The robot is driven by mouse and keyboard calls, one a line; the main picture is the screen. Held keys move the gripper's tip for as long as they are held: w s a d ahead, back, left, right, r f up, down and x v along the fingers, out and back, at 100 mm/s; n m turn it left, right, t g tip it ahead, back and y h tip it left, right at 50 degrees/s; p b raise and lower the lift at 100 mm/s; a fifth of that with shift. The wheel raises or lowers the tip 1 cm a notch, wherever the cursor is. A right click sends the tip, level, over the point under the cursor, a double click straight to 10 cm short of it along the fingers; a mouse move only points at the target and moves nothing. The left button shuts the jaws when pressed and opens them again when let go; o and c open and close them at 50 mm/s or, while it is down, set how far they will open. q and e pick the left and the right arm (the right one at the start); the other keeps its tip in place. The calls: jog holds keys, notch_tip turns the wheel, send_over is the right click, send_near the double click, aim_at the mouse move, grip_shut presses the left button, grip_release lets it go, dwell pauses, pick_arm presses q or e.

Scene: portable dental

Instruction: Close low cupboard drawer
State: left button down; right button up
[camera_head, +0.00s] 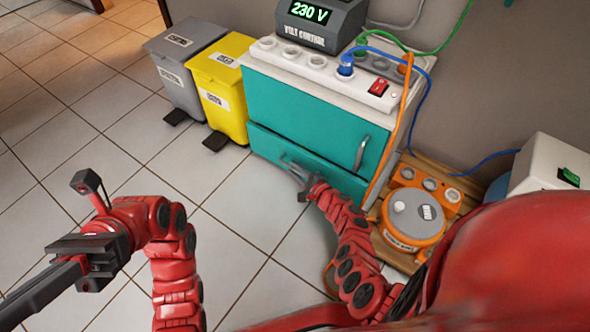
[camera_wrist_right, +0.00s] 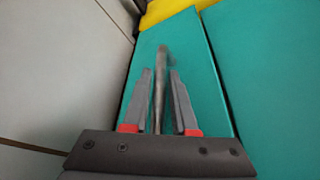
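The teal low drawer (camera_head: 264,144) is at the bottom of the white-topped cupboard (camera_head: 300,104). A dark gap shows along its top edge; how far it stands out is hard to tell. My right gripper (camera_head: 292,166) is at the drawer front. In the right wrist view its two fingers (camera_wrist_right: 160,100) are apart, with the grey drawer handle (camera_wrist_right: 161,68) between them and space on both sides. The drawer face (camera_wrist_right: 196,70) lies behind the handle there. My left gripper (camera_head: 62,280) is over the floor at the left, away from the cupboard; its finger opening is unclear.
A yellow bin (camera_head: 222,88) and a grey bin (camera_head: 182,62) stand left of the cupboard. An orange-and-grey device (camera_head: 414,214) sits on a wooden pallet (camera_head: 398,258) at its right. Cables hang by the right side. Tiled floor in front is clear.

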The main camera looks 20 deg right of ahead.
grip_shut()
dwell(1.1)
